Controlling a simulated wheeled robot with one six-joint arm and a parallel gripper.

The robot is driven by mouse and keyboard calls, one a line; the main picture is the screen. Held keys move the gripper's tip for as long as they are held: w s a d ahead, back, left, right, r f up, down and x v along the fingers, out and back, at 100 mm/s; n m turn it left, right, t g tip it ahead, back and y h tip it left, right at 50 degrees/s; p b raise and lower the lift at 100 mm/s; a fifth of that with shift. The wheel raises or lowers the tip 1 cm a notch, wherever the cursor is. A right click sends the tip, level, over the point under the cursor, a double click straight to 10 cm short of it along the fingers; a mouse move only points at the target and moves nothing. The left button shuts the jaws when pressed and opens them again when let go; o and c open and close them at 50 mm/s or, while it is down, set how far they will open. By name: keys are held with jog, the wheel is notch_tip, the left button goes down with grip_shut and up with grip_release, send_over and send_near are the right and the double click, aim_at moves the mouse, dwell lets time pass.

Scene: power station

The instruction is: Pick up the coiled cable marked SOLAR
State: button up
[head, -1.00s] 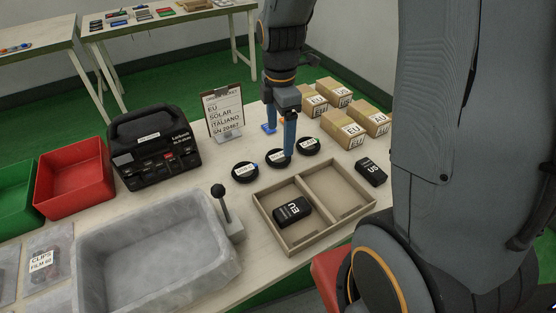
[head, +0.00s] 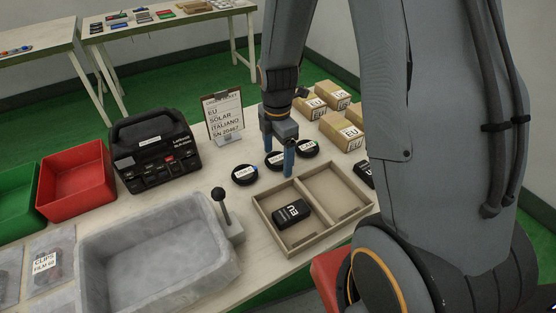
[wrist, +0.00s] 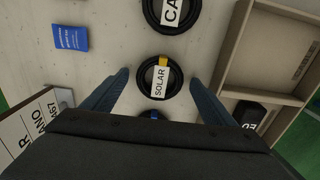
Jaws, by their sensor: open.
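The coiled cable marked SOLAR (wrist: 145,84), a black ring with a white label and a yellow tag, lies flat in the middle of the wrist view. My gripper (wrist: 156,88) is open and empty, with one finger on each side of this coil; whether the fingers touch it cannot be told. In the head view my gripper (head: 279,168) reaches down over the middle coil (head: 268,160) of three and partly hides it. A second coil (wrist: 152,22), its label starting CA, lies above it in the wrist view. The third coil (head: 245,174) has a blue tag.
A two-compartment tray (head: 262,214) holding a black EU adapter (head: 291,213) stands close to the coils. A clipboard sign (head: 222,117), cardboard boxes (head: 341,131) and a black machine (head: 155,150) stand around. A grey basin (head: 160,265) and a lever (head: 224,205) are nearer.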

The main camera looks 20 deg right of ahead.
jog(key=c, duration=1.1)
jog(key=shift+c, duration=0.2)
